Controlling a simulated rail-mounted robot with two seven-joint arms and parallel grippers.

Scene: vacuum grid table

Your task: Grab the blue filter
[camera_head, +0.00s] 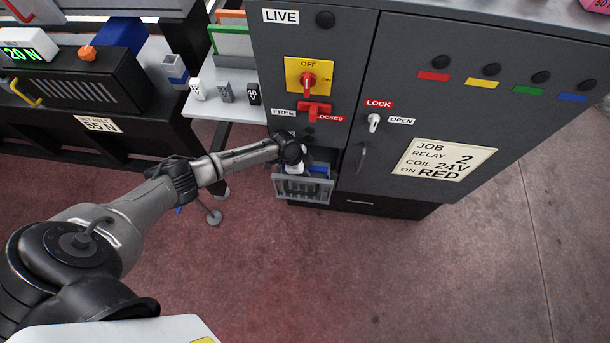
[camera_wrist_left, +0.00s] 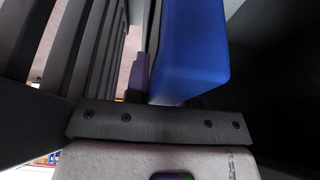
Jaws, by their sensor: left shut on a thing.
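The blue filter (camera_head: 319,170) sits behind the tilted-out grey slotted grille (camera_head: 303,188) low on the dark cabinet. My left gripper (camera_head: 298,167) reaches down into the opening behind the grille. In the left wrist view, the blue filter (camera_wrist_left: 190,50) fills the upper middle, right in front of the gripper's dark palm bar. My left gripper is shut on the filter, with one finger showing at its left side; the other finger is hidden. The grille's slats (camera_wrist_left: 85,45) stand close on the left. My right gripper is in neither view.
The cabinet (camera_head: 345,60) carries a red switch (camera_head: 308,80), a red latch (camera_head: 314,109) and a door handle (camera_head: 362,158) near my left arm. A white side table (camera_head: 222,106) with small labelled blocks stands left. The floor in front is clear.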

